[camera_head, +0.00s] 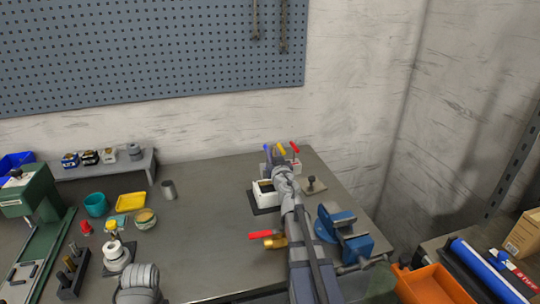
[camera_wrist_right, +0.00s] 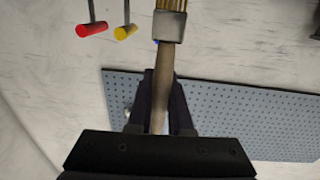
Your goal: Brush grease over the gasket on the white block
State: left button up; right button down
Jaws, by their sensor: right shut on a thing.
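The white block (camera_head: 261,198) stands on a dark mat (camera_head: 264,210) in the middle right of the table in the head view. My right gripper (camera_wrist_right: 160,108) is shut on a brush (camera_wrist_right: 159,92) with a wooden handle, metal ferrule and tan bristles, cut off at the top edge of the wrist view. In the head view my right arm reaches over the block's right side and hides part of it. My left gripper is not in view.
A blue vice (camera_head: 345,235) and a red-handled brass valve (camera_head: 272,238) flank my right arm. A round tin (camera_head: 145,217), yellow tray (camera_head: 131,201) and teal cup (camera_head: 96,204) stand left. The table's middle is clear.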

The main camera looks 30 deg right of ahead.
jog(key=shift+a, duration=0.15)
jog(key=shift+w+a, duration=0.2)
jog(key=shift+a, duration=0.3)
jog(key=shift+a, duration=0.15)
jog(key=shift+w+a, duration=0.15)
jog(key=shift+a, duration=0.35)
jog(key=shift+a, duration=0.15)
jog(key=shift+w+a, duration=0.15)
jog(key=shift+a, duration=0.35)
jog(key=shift+a, duration=0.15)
jog(key=shift+w+a, duration=0.15)
jog(key=shift+a, duration=0.35)
